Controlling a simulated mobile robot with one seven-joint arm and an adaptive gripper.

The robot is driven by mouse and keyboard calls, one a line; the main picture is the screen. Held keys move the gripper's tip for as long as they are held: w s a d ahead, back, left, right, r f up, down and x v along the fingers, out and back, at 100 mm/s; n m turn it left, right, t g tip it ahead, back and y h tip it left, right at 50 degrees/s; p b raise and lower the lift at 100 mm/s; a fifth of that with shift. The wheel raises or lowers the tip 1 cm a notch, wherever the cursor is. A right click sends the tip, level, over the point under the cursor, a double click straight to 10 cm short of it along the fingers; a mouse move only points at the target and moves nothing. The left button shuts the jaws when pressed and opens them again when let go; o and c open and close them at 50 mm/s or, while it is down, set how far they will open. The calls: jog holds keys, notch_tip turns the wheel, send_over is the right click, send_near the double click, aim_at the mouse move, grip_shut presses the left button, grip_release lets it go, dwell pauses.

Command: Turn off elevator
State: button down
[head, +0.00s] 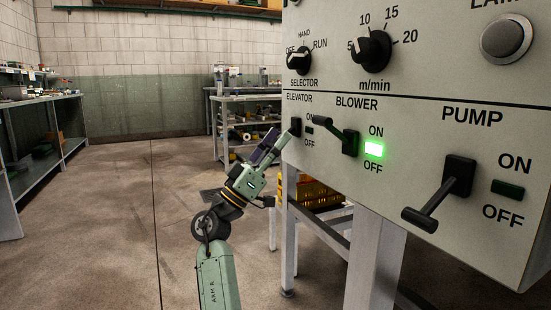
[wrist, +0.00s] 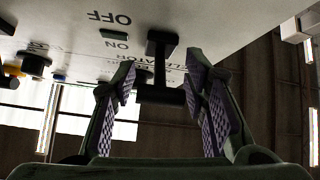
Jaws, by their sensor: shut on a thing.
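The elevator lever (head: 295,127) is black and sits at the left edge of the grey control panel, under the ELEVATOR label. The small elevator lamp (head: 309,130) beside it is dark. My gripper (head: 281,140) reaches up to this lever from below left, and its fingers partly hide the handle. The panel is upside down there, with the lamp (wrist: 113,34) unlit between OFF and ON. The lever's exact tilt is hard to tell.
The blower lever (head: 348,140) is close to the right, raised, with its lamp (head: 374,149) lit green. The pump lever (head: 446,193) points down, its lamp dark. A selector knob (head: 299,60) sits above. Below, the panel's leg (head: 372,260) stands on open floor.

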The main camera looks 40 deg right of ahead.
jog(key=shift+s+g, duration=0.25)
jog(key=shift+g, duration=0.05)
jog(key=c, duration=1.1)
grip_release()
jog(key=shift+o, duration=0.2)
jog(key=shift+w, duration=0.1)
jog(key=shift+a+f, duration=0.1)
jog(key=shift+f, duration=0.05)
jog(key=s+v, duration=0.1)
jog(key=v, duration=0.6)
jog(key=shift+w, duration=0.45)
jog(key=shift+a, duration=0.1)
